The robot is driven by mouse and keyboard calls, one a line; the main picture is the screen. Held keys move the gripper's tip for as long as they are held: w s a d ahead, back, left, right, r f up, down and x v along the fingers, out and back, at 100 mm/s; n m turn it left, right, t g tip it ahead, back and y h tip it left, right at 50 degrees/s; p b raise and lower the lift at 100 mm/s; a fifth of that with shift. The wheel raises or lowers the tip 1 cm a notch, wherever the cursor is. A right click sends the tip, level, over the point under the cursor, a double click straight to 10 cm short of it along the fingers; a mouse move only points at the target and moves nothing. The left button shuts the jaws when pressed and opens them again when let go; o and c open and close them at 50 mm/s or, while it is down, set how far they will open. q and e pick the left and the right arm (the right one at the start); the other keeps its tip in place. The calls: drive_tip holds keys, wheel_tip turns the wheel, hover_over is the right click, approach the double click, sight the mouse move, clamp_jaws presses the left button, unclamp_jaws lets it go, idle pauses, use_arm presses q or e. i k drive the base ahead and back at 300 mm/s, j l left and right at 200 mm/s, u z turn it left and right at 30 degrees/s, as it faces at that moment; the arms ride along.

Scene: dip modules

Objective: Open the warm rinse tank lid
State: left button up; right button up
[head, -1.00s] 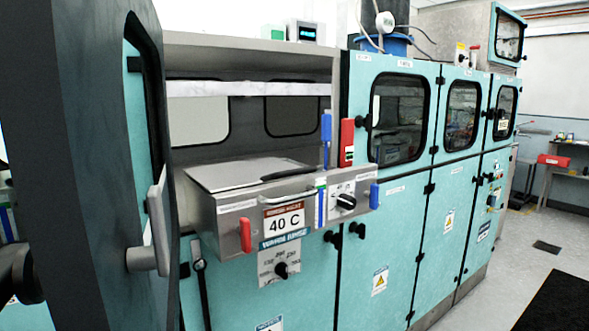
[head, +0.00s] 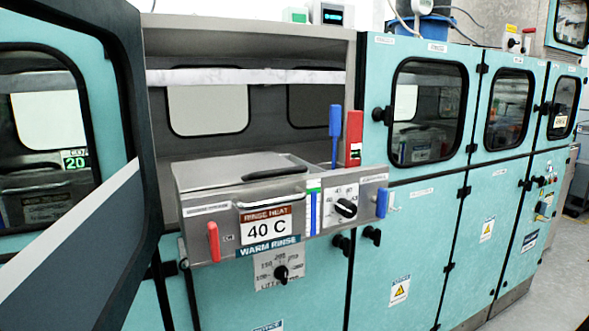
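The warm rinse tank (head: 200,232) is a metal box jutting from an open cabinet bay, with a "RINSE HEAT 40 C" sign (head: 266,226) and a "WARM RINSE" label on its front. Its flat metal lid (head: 215,170) lies down over the top and looks shut. A dark handle (head: 275,174) lies along the lid's right part. A red lever (head: 213,242) is on the tank's front left. A black knob (head: 345,208) is on the panel to the right of the sign. Neither of my grippers is in view.
An open teal door (head: 108,150) with a window stands close at the left. A shelf edge (head: 240,76) crosses the bay above the lid. Upright blue (head: 335,125) and red (head: 354,135) pieces stand behind the tank's right part. Shut teal cabinets (head: 405,240) continue right.

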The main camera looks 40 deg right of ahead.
sight(204, 174)
drive_tip(key=l, duration=0.55)
drive_tip(key=k+l+u, duration=0.1)
drive_tip(key=l, duration=0.4)
drive_tip(key=k+l, duration=0.1)
drive_tip(key=l, duration=0.45)
drive_tip(key=u, duration=0.05)
